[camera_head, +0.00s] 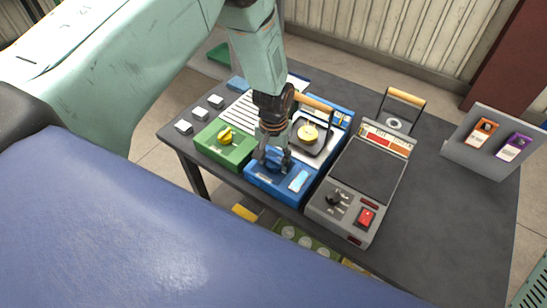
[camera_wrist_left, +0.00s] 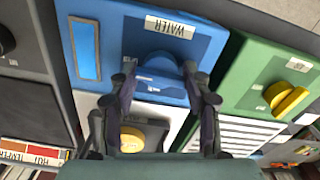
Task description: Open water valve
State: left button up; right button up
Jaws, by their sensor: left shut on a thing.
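The water valve is a blue box (camera_head: 262,188) on the dark table, and in the left wrist view the blue panel (camera_wrist_left: 120,50) carries a label reading WATER (camera_wrist_left: 170,27). Its blue knob (camera_wrist_left: 159,65) shows between my fingers in that view. My left gripper (camera_head: 273,162) reaches down from above onto this knob and is shut on it, with one finger (camera_wrist_left: 122,88) and (camera_wrist_left: 205,92) the other on either side. The fingers partly hide the knob in the head view. My right gripper is in neither view.
A green box (camera_head: 212,150) with a yellow knob (camera_head: 225,136) stands left of the blue one. A grey device (camera_head: 334,212) with a dial and red switch stands to the right. A wooden-handled holder with a yellow disc (camera_head: 308,133) is behind the valve. A tilted grey rack (camera_head: 466,157) stands far right.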

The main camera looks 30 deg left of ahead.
aim_at(274, 159)
pick_arm(q)
jog(key=o, duration=0.9)
notch_tip(274, 159, up, 12)
dwell(0.5)
